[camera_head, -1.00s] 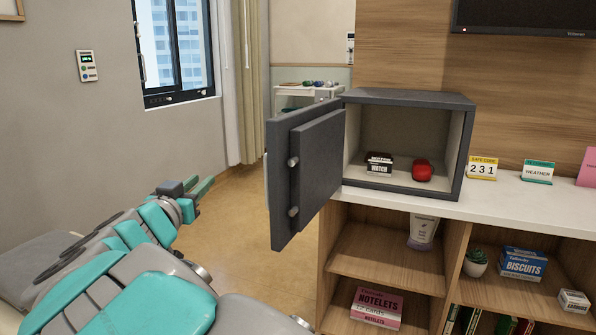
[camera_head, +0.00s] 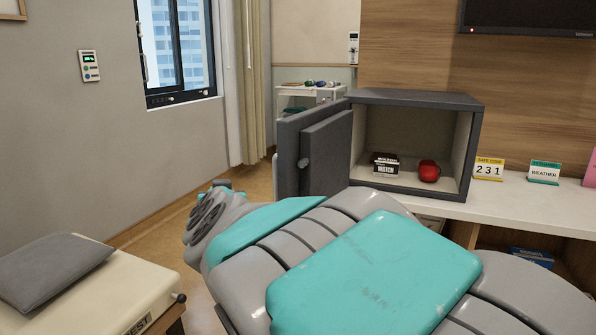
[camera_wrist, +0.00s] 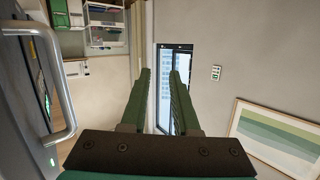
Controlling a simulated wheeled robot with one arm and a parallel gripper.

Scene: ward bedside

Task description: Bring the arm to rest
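My gripper (camera_wrist: 160,80) shows in the wrist view with its two green fingers apart and nothing between them. It points towards the wall and window. In the head view my arm stretches across the lower middle and right, its upper part large and close, and the fingers are mostly hidden behind my arm's far end. No object is seen held.
A dark safe (camera_head: 412,97) stands open on the white counter (camera_head: 520,203), holding a watch box (camera_head: 385,164) and a red object (camera_head: 428,171). A bench (camera_head: 110,290) with a grey cushion (camera_head: 52,270) is lower left. A metal handle (camera_wrist: 62,75) is close at left in the wrist view.

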